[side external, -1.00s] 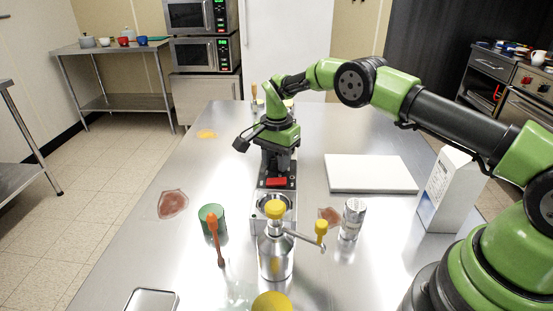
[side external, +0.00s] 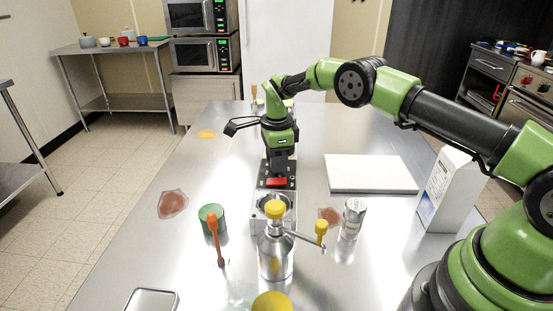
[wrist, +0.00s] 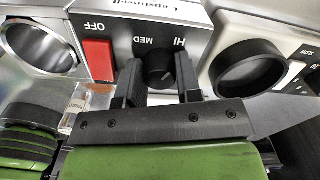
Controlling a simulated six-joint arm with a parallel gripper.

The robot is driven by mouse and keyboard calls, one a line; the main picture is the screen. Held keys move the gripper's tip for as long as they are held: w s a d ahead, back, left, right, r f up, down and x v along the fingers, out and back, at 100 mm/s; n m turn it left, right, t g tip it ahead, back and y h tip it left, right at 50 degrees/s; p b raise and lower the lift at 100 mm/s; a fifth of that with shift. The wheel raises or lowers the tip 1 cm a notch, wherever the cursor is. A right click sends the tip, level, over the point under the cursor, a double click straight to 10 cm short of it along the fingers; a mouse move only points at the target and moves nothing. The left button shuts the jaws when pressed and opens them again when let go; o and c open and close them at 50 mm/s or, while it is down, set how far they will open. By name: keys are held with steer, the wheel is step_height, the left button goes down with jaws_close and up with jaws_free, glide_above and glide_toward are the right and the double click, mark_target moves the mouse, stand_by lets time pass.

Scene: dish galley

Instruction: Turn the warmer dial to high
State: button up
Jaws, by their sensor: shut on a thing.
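The warmer's dark control panel (wrist: 115,25) shows in the wrist view with OFF, MED and HI lettering around a black dial (wrist: 158,66). My gripper (wrist: 158,80) has one finger on each side of the dial and is shut on it. The dial's pointer is too dark to read against the lettering. A red switch (wrist: 98,60) sits left of the dial; it also shows in the side view (side external: 276,182). In the side view my gripper (side external: 279,172) reaches down to the panel, and its fingers and the dial are mostly hidden.
A white board (side external: 370,173) and white carton (side external: 447,190) are at right. The table's left rear is mostly clear.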

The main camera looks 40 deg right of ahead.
stand_by(0.3)
steer(key=o, duration=0.9)
steer(key=shift+o, duration=0.2)
steer(key=shift+r, duration=0.1)
step_height(320, 180, up, 9)
steer(key=shift+r, duration=0.4)
